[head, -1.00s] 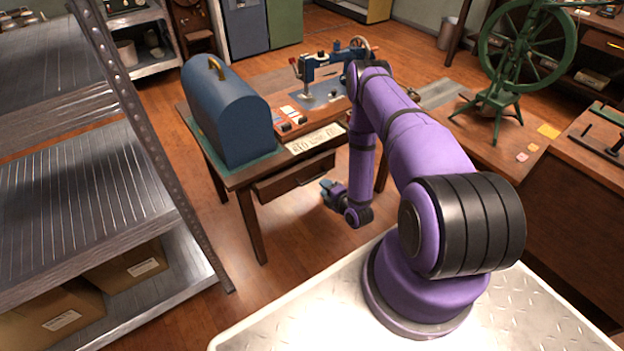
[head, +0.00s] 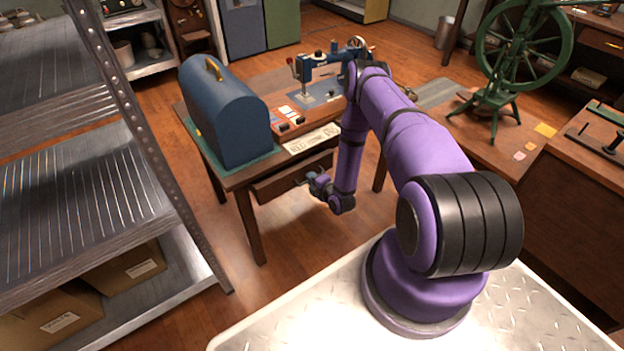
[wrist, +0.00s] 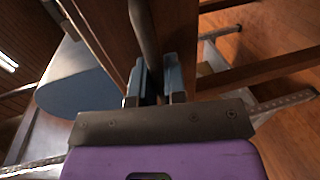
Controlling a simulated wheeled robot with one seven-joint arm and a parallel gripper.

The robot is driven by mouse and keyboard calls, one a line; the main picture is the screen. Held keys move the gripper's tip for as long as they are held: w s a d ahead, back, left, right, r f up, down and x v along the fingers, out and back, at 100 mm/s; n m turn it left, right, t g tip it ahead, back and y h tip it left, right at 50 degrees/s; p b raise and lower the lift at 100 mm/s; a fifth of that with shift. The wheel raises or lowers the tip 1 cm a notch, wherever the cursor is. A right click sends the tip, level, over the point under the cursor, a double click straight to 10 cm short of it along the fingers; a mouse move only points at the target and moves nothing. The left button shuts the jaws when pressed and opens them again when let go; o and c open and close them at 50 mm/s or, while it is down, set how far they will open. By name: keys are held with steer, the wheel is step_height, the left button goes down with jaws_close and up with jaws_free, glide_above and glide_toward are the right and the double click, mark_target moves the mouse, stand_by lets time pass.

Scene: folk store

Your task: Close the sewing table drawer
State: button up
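The sewing table (head: 240,178) is wooden, with its drawer (head: 275,187) under the front edge. The drawer front seems to stand out a little from the table; how far is hard to tell. My gripper (head: 306,180) is at the drawer front, by its handle. In the wrist view my gripper (wrist: 158,78) has its two blue-grey fingers apart, with the dark bar-like handle (wrist: 143,32) running between them. I cannot tell whether the fingers touch it. The drawer's inside is hidden.
A blue domed case (head: 228,115) and a sewing machine (head: 325,70) stand on the table. A metal shelf (head: 75,190) with cardboard boxes is at left. A green spinning wheel (head: 495,95) stands on a bench at right. Floor in front of the table is clear.

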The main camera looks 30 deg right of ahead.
mark_target(299, 165)
jaws_close()
steer(key=w, duration=0.8)
steer(key=shift+w+a, duration=0.15)
steer(key=shift+w, duration=0.2)
steer(key=shift+w+r, duration=0.1)
steer(key=shift+o, duration=2.4)
jaws_free()
steer(key=shift+w, duration=0.1)
steer(key=shift+o, duration=0.4)
steer(key=s, duration=0.3)
steer(key=s+r, duration=0.1)
steer(key=s, duration=0.3)
steer(key=s+r, duration=0.1)
steer(key=s, duration=0.2)
steer(key=shift+s, duration=0.35)
